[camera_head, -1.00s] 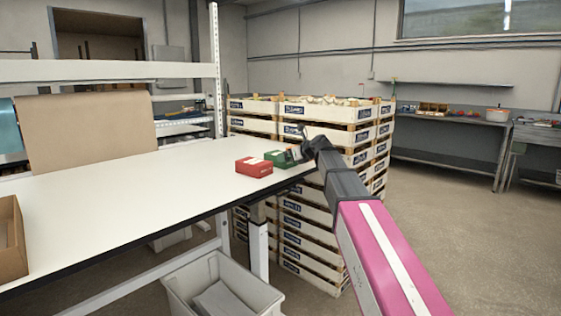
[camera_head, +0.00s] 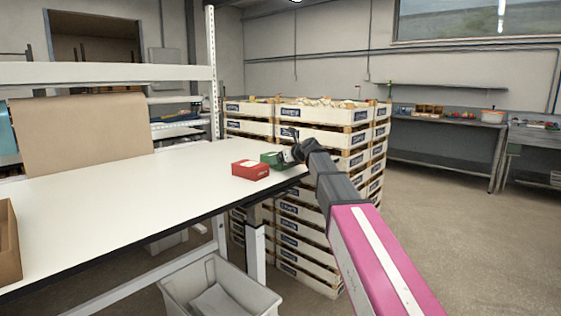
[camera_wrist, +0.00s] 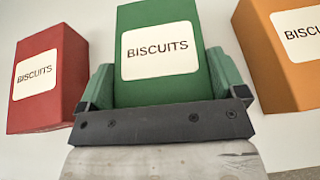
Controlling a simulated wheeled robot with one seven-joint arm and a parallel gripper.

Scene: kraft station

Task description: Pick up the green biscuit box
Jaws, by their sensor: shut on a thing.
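The green biscuit box (camera_wrist: 158,83) stands between the fingers of my gripper in the wrist view, its white "BISCUITS" label facing the camera. My gripper (camera_wrist: 165,88) is shut on it, one green-padded finger at each side. In the head view the green box (camera_head: 272,159) is at the right end of the white table, partly hidden by my gripper (camera_head: 287,157). I cannot tell whether the box touches the table.
A red biscuit box (camera_wrist: 48,77) is close on the left, and also shows in the head view (camera_head: 250,170). An orange biscuit box (camera_wrist: 283,55) is close on the right. Stacked crates (camera_head: 320,136) stand behind the table's (camera_head: 120,195) right end. Open table lies left.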

